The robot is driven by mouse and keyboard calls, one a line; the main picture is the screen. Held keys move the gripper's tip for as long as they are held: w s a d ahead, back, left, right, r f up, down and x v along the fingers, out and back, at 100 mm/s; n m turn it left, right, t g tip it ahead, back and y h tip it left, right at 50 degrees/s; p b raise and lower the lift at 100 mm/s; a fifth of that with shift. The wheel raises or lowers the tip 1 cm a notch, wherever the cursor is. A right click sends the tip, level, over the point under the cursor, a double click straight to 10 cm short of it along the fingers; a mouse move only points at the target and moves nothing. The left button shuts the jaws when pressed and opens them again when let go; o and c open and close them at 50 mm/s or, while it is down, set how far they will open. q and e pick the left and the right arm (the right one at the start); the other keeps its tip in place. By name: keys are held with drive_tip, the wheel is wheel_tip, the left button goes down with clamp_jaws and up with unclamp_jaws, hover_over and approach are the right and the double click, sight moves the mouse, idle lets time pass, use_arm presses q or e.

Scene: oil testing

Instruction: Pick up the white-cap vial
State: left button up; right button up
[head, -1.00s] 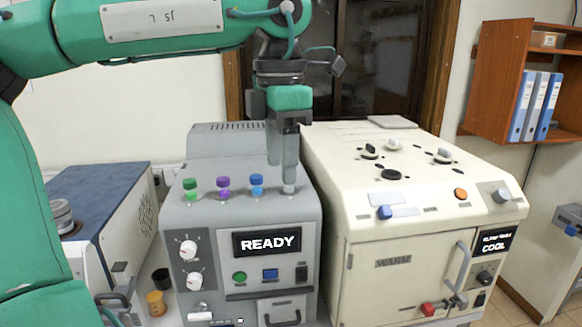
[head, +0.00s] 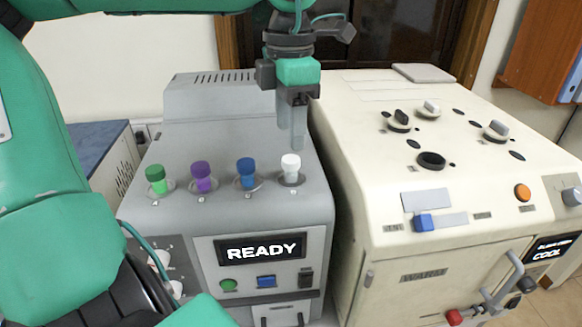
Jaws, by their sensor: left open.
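The white-cap vial (head: 291,166) stands upright in the rightmost socket on the sloping top of the grey machine (head: 240,215). My left gripper (head: 292,140) points down just above and behind its cap in the picture. The gripper is open and holds nothing. Whether its fingertips touch the cap is hard to tell, but the cap shows clear below them. Part of another green arm link of mine fills the lower left. My right gripper is not in view.
Green (head: 156,176), purple (head: 202,175) and blue (head: 246,171) capped vials stand in a row left of the white one. The cream machine (head: 385,225) with knobs stands close on the right. A blue-topped box (head: 95,145) is at the left.

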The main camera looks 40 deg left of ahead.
sight(291, 159)
use_arm(q)
wheel_tip(291, 159, down, 2)
drive_tip(key=shift+w+a+f, duration=0.1)
drive_tip(key=shift+w+a, duration=0.05)
drive_tip(key=shift+f, duration=0.2)
drive_tip(key=shift+f+p, duration=0.2)
drive_tip(key=shift+p, duration=0.3)
wheel_tip(291, 159, down, 4)
drive_tip(key=shift+f+p, duration=0.1)
drive_tip(key=shift+p, duration=0.95)
drive_tip(key=shift+f, duration=0.25)
drive_tip(key=shift+d, duration=0.2)
drive_tip(key=shift+c, duration=0.8)
drive_tip(key=c, duration=0.9)
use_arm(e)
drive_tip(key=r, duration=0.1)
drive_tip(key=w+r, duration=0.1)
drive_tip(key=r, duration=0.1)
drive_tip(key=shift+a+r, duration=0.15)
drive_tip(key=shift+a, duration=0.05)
